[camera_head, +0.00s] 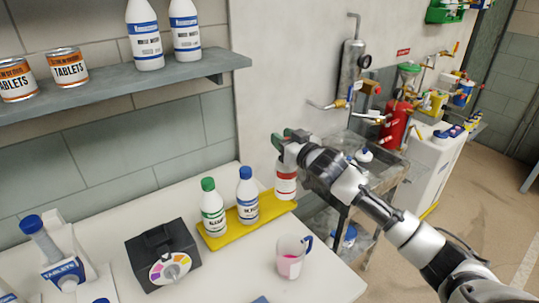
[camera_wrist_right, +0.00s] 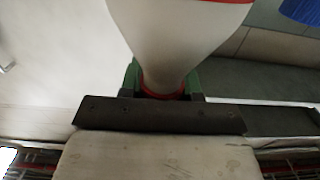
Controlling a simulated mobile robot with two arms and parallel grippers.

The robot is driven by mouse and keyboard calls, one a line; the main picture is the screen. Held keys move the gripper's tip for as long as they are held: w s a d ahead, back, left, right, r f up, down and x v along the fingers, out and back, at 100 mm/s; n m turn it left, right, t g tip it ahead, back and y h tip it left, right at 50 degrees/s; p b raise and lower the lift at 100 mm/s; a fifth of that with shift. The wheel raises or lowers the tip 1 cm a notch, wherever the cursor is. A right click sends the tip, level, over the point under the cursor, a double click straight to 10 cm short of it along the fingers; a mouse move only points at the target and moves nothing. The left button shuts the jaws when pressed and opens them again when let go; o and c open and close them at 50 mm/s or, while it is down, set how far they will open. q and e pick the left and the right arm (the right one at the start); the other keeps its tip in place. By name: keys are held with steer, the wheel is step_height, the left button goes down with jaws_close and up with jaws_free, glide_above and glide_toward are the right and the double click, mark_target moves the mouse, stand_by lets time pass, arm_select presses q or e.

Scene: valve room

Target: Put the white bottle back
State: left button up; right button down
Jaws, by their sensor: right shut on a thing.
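The white bottle (camera_head: 286,183) has a red label and hangs upright in my right gripper (camera_head: 290,142), over the right end of the yellow tray (camera_head: 280,208). The gripper is shut on its neck from above. In the right wrist view the white bottle (camera_wrist_right: 180,35) narrows to a red ring between the green finger pads (camera_wrist_right: 166,86). I cannot tell whether its base touches the tray. On the tray stand a green-capped bottle (camera_head: 213,208) and a blue-capped bottle (camera_head: 247,196), left of the held one. My left gripper is not in view.
A measuring jug (camera_head: 290,258) with pink liquid stands in front of the tray. A dark box with a colour dial (camera_head: 168,258) is left of it. A shelf (camera_head: 120,84) with bottles and cans hangs above. A metal cart (camera_head: 380,150) stands at right.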

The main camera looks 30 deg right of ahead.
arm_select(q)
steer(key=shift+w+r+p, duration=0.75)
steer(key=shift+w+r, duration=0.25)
arm_select(e)
steer(key=w+a+f, duration=0.1)
steer(key=w+f, duration=0.3)
steer(key=f, duration=0.2)
steer(key=shift+w+a+f, duration=0.2)
steer(key=shift+a+f, duration=0.1)
steer(key=shift+a, duration=0.05)
steer(key=shift+f, duration=0.15)
steer(key=c, duration=0.8)
jaws_free()
